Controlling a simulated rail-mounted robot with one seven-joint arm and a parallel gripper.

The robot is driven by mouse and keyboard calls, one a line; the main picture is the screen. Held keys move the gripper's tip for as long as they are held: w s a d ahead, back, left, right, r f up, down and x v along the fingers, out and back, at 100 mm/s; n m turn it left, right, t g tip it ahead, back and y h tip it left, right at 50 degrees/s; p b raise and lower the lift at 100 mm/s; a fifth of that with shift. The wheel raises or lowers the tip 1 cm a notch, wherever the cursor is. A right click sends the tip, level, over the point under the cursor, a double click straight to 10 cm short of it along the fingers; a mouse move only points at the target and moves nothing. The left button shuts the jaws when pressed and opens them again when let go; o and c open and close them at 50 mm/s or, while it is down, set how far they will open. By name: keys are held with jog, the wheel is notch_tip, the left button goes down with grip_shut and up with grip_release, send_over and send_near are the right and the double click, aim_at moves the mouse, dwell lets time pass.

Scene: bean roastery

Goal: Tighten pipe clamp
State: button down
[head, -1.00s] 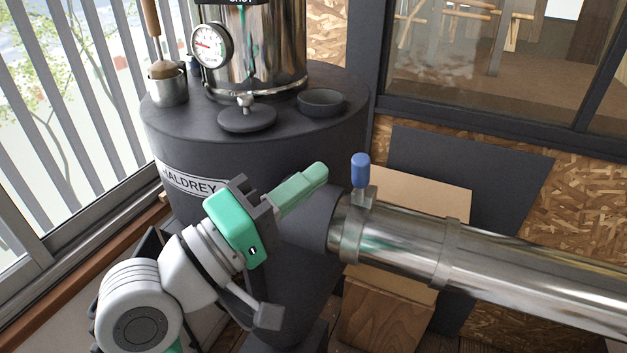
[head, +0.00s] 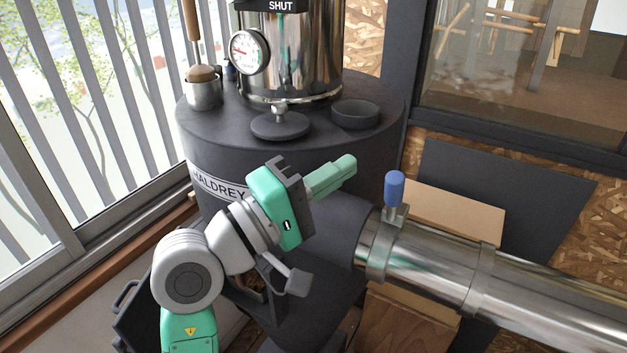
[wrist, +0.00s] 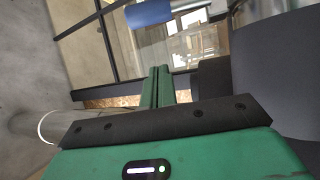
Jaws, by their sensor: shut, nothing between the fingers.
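The pipe clamp (head: 377,249) is a metal band around the shiny pipe, close to where the pipe meets the dark roaster body. Its blue-capped handle (head: 394,187) stands upright on top of the band. In the wrist view the blue handle (wrist: 149,13) shows at the top, beyond the fingers. My gripper (head: 346,166) is shut and empty. Its green fingers point up and to the right, left of the blue handle and apart from it in the head view. In the wrist view the closed fingertips (wrist: 158,72) lie below the handle.
The dark roaster (head: 295,160) fills the space behind my gripper, with a pressure gauge (head: 249,52), a lid (head: 280,125) and a small dark bowl (head: 356,114) on top. The pipe (head: 545,290) runs off to the right, with a second band (head: 479,280). A slatted window is at left.

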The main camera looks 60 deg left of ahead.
aim_at(393, 200)
jog(key=x, duration=0.3)
jog(key=shift+w+d+r+p, duration=0.1)
jog(key=shift+w+r+p, duration=0.1)
jog(key=shift+w+p, duration=0.2)
jog(key=d, duration=0.1)
jog(key=s+d, duration=0.1)
jog(key=shift+d+f+p, duration=0.3)
jog(key=shift+f, duration=0.1)
jog(key=shift+s+d+f, duration=0.15)
jog(key=shift+d, duration=0.4)
jog(key=shift+f, duration=0.1)
jog(key=shift+f+b, duration=0.15)
jog(key=shift+b, duration=0.4)
jog(key=shift+s+d+t+b, duration=0.15)
jog(key=shift+t+b, duration=0.15)
jog(key=shift+b, duration=0.15)
